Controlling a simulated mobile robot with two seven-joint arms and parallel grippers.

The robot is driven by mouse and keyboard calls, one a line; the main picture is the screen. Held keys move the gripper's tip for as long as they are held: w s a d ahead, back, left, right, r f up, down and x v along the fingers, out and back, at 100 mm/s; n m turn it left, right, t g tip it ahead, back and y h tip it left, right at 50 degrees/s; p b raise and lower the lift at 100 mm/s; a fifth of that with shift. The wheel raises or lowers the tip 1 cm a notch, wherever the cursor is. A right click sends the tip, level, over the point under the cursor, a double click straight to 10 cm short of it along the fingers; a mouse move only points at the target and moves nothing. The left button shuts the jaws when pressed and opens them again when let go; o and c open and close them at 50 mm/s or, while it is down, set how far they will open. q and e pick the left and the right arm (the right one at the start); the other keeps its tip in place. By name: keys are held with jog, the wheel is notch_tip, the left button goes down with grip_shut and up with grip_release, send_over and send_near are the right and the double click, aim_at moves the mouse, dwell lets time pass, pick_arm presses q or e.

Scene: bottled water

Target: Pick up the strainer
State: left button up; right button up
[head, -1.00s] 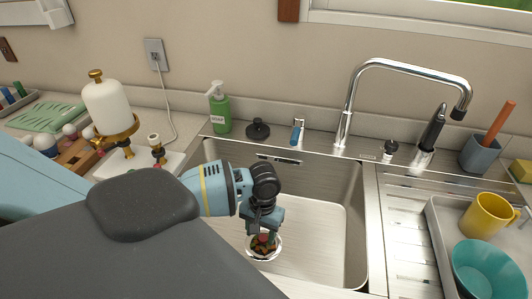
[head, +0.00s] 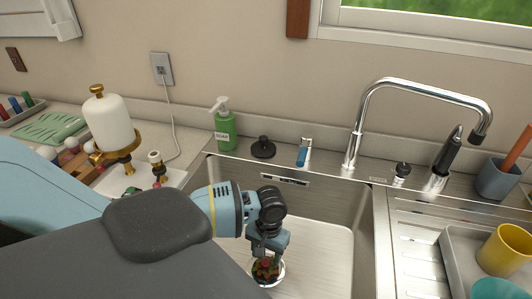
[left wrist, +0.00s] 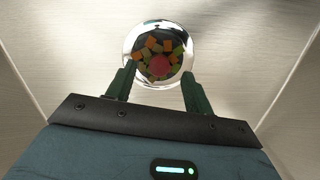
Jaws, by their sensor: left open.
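The strainer (head: 279,272) is a round shiny metal cup at the bottom of the sink basin, holding orange, green and red bits. In the left wrist view the strainer (left wrist: 133,38) shows whole rim, with the coloured pieces and a round red knob in its middle. My left gripper (head: 268,262) reaches down into the sink right over it. In the left wrist view the gripper's two dark green fingers (left wrist: 157,85) are apart, one on each side of the strainer's near part. Whether they touch it I cannot tell. My right gripper is not in view.
The steel sink (head: 365,215) surrounds my left gripper. A tall chrome faucet (head: 360,118) stands behind it. A green soap bottle (head: 226,130), a black stopper (head: 263,147) and a blue-handled item (head: 304,153) line the back ledge. A yellow cup (head: 505,250) stands in a rack at right.

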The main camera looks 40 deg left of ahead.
aim_at(266, 262)
pick_arm(q)
notch_tip(266, 262, down, 5)
jog(key=shift+s+d+r+b, duration=0.1)
jog(key=shift+s+r+b, duration=0.05)
jog(key=shift+b, duration=0.15)
jog(key=c, duration=1.1)
